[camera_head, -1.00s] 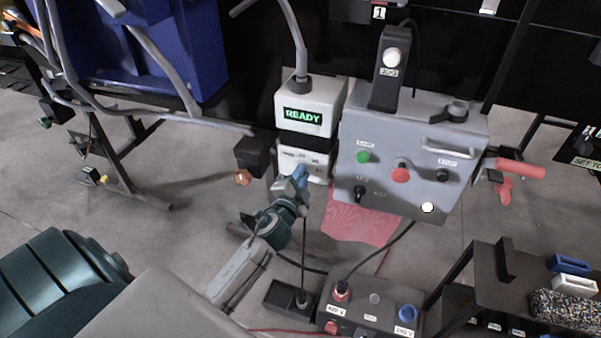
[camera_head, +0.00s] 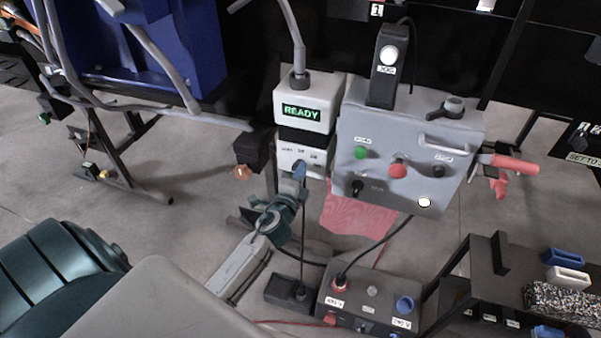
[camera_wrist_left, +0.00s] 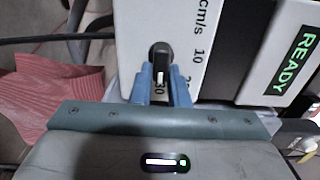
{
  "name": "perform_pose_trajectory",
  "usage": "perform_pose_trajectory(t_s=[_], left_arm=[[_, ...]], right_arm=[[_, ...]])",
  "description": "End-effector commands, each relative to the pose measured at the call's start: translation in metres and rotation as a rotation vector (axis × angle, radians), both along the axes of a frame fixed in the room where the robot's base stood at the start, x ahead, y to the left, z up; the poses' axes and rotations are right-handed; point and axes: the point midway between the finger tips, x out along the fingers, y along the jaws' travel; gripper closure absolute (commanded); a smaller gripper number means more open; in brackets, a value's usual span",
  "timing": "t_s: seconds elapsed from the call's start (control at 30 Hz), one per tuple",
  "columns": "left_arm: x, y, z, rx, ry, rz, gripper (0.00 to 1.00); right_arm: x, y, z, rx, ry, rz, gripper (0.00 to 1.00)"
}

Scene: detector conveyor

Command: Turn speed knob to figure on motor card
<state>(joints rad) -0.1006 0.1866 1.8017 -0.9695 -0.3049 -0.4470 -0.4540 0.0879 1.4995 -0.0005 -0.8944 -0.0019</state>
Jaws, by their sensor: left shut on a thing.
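The speed knob (camera_wrist_left: 159,58) is black with a white pointer line and sits on the white panel (camera_wrist_left: 190,25). The panel is marked cm/s, 10, 20 and 30, with 20 partly hidden. The pointer line lies toward the 30 in the left wrist view. My left gripper (camera_wrist_left: 160,78) has its blue fingers on both sides of the knob, shut on it. In the head view the gripper (camera_head: 299,174) is at the front of the white box, under the READY screen (camera_head: 301,112). A motor card cannot be clearly made out.
A grey control box (camera_head: 410,140) with green and red buttons stands just right of the knob. A red cloth (camera_head: 355,213) hangs below it. A cabled power box (camera_head: 370,300) is in front. A partly cut-off SET TO label (camera_head: 583,158) shows at the right edge.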

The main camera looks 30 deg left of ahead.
Motion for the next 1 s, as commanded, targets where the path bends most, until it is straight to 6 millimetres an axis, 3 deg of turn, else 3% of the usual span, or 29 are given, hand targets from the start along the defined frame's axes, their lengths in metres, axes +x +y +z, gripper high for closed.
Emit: perform_pose_trajectory(t_s=[0.3,0.33,0.4,0.43,0.77,0.87,1.0], left_arm=[[0.0,0.0,-0.001,0.001,0.002,0.0,1.0],[0.0,0.0,-0.001,0.001,0.002,0.0,0.8],[0.0,0.0,-0.001,0.001,0.002,0.0,0.66],[0.0,0.0,-0.001,0.001,0.002,0.0,0.64],[-0.004,-0.001,-0.001,0.0,0.001,0.0,0.64],[-0.014,-0.003,-0.002,0.0,0.002,0.0,0.64],[-0.04,-0.01,-0.004,-0.002,0.003,0.0,0.64]], right_arm=[[0.0,0.0,0.0,0.0,0.0,0.0,0.64],[0.0,0.0,0.0,0.0,0.0,0.0,0.64],[0.0,0.0,0.0,0.0,0.001,0.0,0.64],[0.0,0.0,-0.001,0.0,0.001,0.0,0.64],[-0.001,0.0,-0.002,0.0,0.003,0.0,0.64],[0.0,0.0,-0.002,0.0,0.008,-0.001,0.64],[0.012,0.004,0.018,0.002,-0.01,0.001,0.64]])
